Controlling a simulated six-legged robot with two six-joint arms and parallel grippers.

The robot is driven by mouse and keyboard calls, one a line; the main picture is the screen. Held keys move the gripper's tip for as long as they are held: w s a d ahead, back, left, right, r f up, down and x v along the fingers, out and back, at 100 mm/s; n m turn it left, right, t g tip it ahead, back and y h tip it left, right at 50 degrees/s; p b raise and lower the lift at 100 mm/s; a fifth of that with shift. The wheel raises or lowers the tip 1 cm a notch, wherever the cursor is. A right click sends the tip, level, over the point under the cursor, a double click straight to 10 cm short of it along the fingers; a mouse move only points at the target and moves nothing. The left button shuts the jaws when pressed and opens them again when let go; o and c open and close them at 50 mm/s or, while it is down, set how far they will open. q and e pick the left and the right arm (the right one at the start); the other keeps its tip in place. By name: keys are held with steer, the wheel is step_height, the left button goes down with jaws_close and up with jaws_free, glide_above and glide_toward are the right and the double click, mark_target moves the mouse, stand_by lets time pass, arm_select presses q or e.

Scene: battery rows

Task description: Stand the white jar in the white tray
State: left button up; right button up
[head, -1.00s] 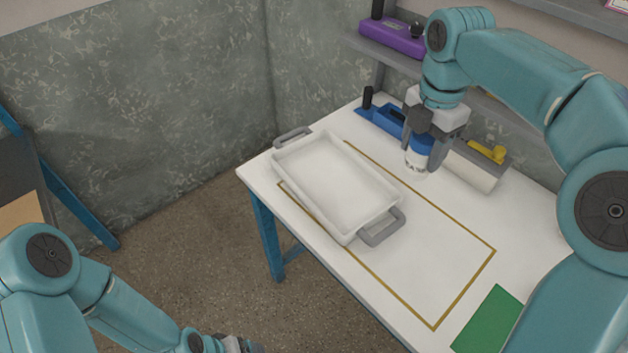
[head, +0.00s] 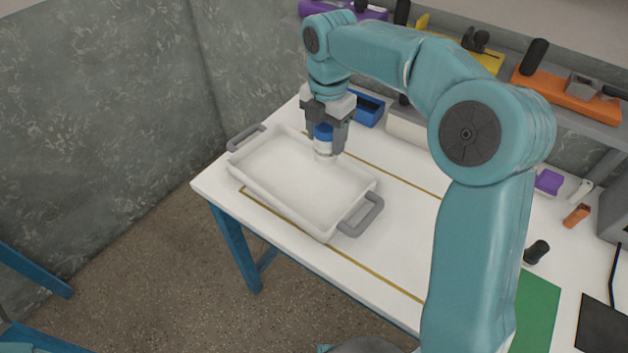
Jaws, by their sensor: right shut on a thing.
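The white jar (head: 324,152) with a blue lid hangs upright from my right gripper (head: 324,135), which is shut on its upper part. In the head view its base overlaps the far right wall of the white tray, apparently above it; the exact height is hard to tell. The white tray (head: 290,172), shallow and rectangular with a grey handle at each end, lies on the white table and looks empty. My left gripper is out of view.
The tabletop (head: 385,235) is clear right of the tray. A blue holder (head: 367,108) and a white roll (head: 406,130) stand behind. A green mat (head: 535,310) and small tools lie at right. A shelf with an orange tool (head: 565,95) runs along the back.

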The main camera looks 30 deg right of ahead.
steer(key=f, duration=0.9)
steer(key=f+b, duration=0.1)
steer(key=f, duration=0.4)
steer(key=shift+w, duration=0.25)
steer(key=shift+s, duration=0.15)
steer(key=shift+f, duration=0.1)
steer(key=o, duration=1.1)
